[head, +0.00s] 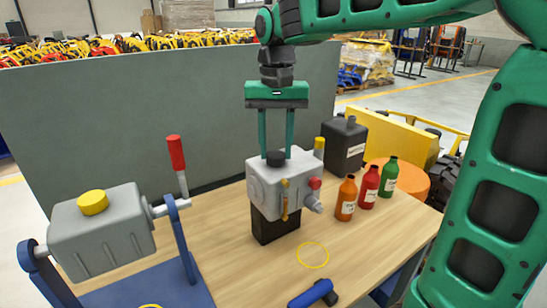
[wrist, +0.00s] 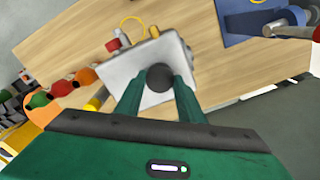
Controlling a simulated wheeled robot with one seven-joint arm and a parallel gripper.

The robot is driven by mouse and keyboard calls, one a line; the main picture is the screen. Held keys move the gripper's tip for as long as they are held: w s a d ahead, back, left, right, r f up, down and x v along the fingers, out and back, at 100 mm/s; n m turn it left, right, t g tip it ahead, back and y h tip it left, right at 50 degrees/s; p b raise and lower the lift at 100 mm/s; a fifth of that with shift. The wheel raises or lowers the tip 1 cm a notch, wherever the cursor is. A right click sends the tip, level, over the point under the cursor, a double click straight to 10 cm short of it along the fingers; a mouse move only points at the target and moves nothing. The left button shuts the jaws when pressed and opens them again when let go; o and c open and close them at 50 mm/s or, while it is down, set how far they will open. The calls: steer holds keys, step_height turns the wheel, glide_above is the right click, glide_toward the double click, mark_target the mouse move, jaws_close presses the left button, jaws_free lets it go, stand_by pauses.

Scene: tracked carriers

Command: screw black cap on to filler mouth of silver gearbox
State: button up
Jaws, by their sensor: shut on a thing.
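The silver gearbox (head: 267,187) stands on a black block on the wooden bench, and it also shows in the wrist view (wrist: 128,68). The black cap (head: 275,158) is at the top of the gearbox, and in the wrist view the cap (wrist: 160,77) sits between my fingertips. My gripper (head: 276,152) points straight down over the gearbox, with its two green fingers shut on the cap. The filler mouth is hidden under the cap. I cannot tell whether the cap is seated or threaded.
A grey gearbox with a yellow cap (head: 93,203) hangs in a blue stand at the left, with a red-handled lever (head: 177,155). Orange, red and green bottles (head: 369,187) and a black canister (head: 343,145) stand at right. A blue-handled tool (head: 312,293) lies in front. A grey panel (head: 140,120) rises behind.

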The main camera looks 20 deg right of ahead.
steer(key=m, duration=0.4)
steer(key=shift+s+m, duration=0.1)
steer(key=shift+m, duration=0.3)
steer(key=o, duration=1)
steer(key=shift+c, duration=0.2)
